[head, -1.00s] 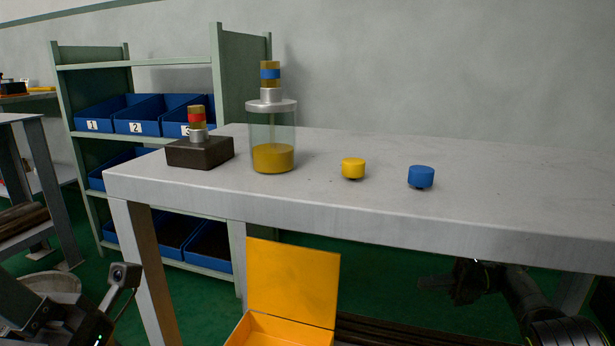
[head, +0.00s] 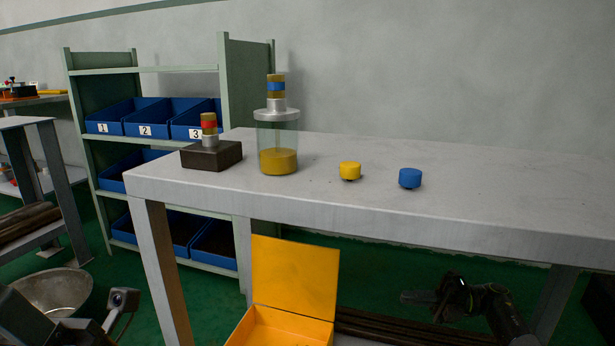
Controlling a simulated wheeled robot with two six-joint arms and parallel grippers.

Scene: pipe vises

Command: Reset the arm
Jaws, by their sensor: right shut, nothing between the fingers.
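My right gripper (head: 418,297) is below the table's front edge at the lower right. Its fingers are shut with nothing between them, and it is apart from all objects. Part of my left arm shows at the lower left, but its gripper is outside the view. On the grey table (head: 450,215) stand a dark block (head: 212,156) with a red-banded piece (head: 209,124) upright on it, and a glass jar (head: 277,140) with yellow contents and a blue-banded piece (head: 276,86) on its lid. A yellow cap (head: 350,171) and a blue cap (head: 410,178) sit to the right.
An open yellow box (head: 293,275) is on the floor in front of the table. A green shelf (head: 150,70) with numbered blue bins (head: 147,122) stands behind at the left. A metal basin (head: 55,292) is at the lower left. The table's right side is clear.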

